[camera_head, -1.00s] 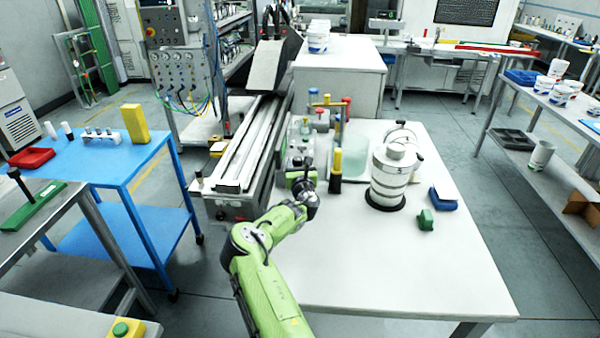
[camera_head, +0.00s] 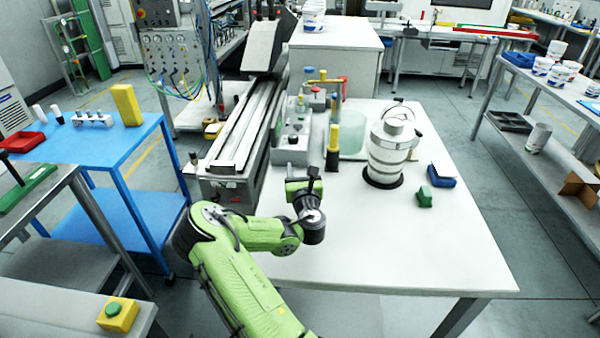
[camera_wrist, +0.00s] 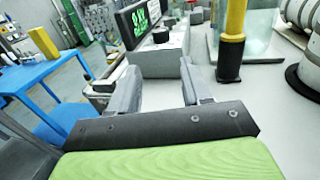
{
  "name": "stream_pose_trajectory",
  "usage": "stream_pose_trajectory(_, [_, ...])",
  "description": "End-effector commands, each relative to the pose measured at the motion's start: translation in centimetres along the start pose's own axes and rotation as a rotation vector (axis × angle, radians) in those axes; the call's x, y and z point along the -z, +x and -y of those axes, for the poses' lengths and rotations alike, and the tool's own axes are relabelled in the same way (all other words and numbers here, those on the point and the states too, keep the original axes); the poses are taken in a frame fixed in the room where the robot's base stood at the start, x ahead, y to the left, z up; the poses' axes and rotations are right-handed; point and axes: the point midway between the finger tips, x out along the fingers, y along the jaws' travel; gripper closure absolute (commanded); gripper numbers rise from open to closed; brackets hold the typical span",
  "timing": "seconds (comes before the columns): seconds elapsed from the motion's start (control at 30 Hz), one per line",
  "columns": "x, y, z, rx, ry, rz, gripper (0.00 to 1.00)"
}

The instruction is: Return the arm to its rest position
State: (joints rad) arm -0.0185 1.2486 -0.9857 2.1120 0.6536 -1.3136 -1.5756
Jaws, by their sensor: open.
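My green arm reaches over the near left part of the white table (camera_head: 420,250) in the head view, bent and drawn in. My gripper is hard to make out there. In the wrist view my gripper (camera_wrist: 158,88) shows two grey fingers set wide apart, with nothing between them. Beyond the fingers is a grey control box with a lit green display (camera_wrist: 140,24). A yellow and black post (camera_wrist: 232,40) stands to the right of the fingers, apart from them.
A white ringed canister (camera_head: 388,155) stands on a black base, with a green block (camera_head: 424,197) and a blue block (camera_head: 442,177) to its right. A conveyor (camera_head: 240,140) runs along the table's left. A blue bench (camera_head: 95,158) is further left. The table's front is clear.

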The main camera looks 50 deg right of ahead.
Motion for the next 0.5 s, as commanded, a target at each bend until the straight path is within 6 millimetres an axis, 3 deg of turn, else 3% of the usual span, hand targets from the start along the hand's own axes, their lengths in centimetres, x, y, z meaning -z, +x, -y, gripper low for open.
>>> stream_pose_trajectory(0.37, [-0.3,0.0,0.2,0.013,0.024,0.005,0.52])
stream_pose_trajectory(0.47, [-2.1,-0.4,1.6,0.107,0.216,0.029,0.52])
stream_pose_trajectory(0.5, [-3.0,-0.8,2.4,0.170,0.353,0.042,0.52])
